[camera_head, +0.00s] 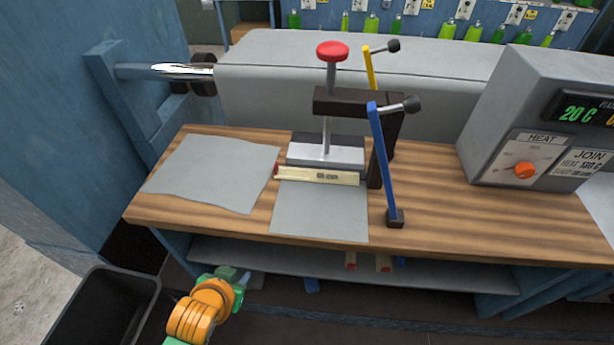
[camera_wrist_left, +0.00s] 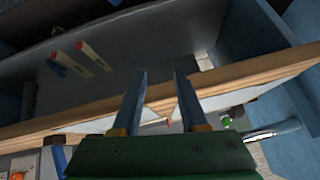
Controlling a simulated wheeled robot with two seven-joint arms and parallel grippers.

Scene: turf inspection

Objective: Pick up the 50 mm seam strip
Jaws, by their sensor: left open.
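Cream strips with red ends lie in two places. One strip (camera_head: 318,176) lies across the front of the press on the workbench, on a grey sheet; its printed label is too small to read surely. Two more strips (camera_head: 350,261) (camera_head: 383,263) show at the lower shelf under the bench, and they also show in the left wrist view (camera_wrist_left: 97,57) (camera_wrist_left: 62,61). I cannot tell which is the 50 mm one. My left gripper (camera_head: 246,279) is low in front of the bench, left of the shelf strips. In the wrist view it is open (camera_wrist_left: 161,74) and empty. My right gripper is out of view.
The bench's wooden front edge (camera_head: 300,239) overhangs the lower shelf (camera_head: 450,279). A press with a red knob (camera_head: 332,50) and a blue lever (camera_head: 383,160) stands on the bench. A heater box (camera_head: 540,120) is at right. A black bin (camera_head: 105,305) stands at lower left.

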